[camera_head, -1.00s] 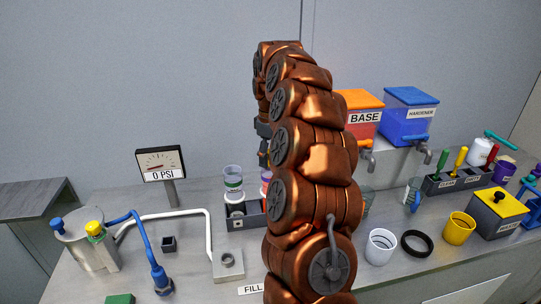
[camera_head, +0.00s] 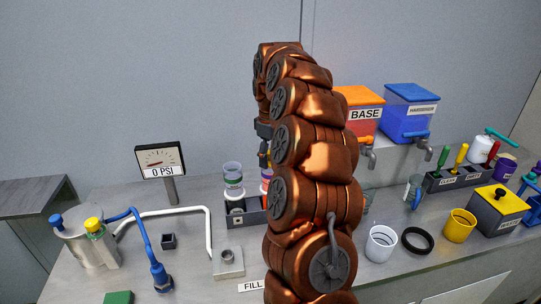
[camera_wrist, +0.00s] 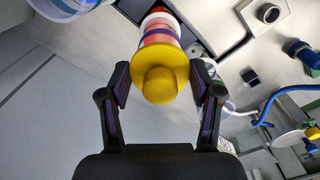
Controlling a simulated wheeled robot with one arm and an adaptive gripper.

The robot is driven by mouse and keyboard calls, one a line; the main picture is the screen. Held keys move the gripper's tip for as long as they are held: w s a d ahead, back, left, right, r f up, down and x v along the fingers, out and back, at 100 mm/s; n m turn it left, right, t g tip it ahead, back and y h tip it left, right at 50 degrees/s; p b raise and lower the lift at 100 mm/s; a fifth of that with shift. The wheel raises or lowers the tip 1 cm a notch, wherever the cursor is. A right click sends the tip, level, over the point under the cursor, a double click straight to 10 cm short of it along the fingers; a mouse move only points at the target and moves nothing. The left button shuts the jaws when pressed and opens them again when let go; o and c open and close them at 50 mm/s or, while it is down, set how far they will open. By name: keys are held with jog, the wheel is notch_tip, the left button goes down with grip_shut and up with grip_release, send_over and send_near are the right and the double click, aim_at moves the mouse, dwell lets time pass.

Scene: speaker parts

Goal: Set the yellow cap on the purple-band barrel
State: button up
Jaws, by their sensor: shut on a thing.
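The yellow cap (camera_wrist: 160,84), a round flange with a knob, is between the fingers of my gripper (camera_wrist: 160,72) in the wrist view. My gripper is shut on the cap. The purple-band barrel (camera_wrist: 159,33) lies right behind the cap, in line with it, with pinkish contents around its purple band. The cap covers the near end of the barrel, and I cannot tell whether it is fully seated. Only a sliver of the purple-band barrel (camera_head: 266,183) shows beside my arm, in the rack.
A green-banded barrel (camera_head: 233,182) stands left of the purple-band one in the dark rack (camera_head: 246,219). The fill block (camera_head: 228,264), pressure gauge (camera_head: 160,160) and metal pot (camera_head: 88,245) are to the left. A white cup (camera_head: 380,244), black ring (camera_head: 417,241) and yellow cup (camera_head: 459,226) stand right.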

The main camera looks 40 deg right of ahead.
jog(key=shift+f, duration=0.15)
jog(key=o, duration=1)
jog(key=shift+r, duration=0.2)
notch_tip(320, 180, up, 6)
jog(key=shift+r, duration=0.6)
jog(key=shift+a, duration=0.15)
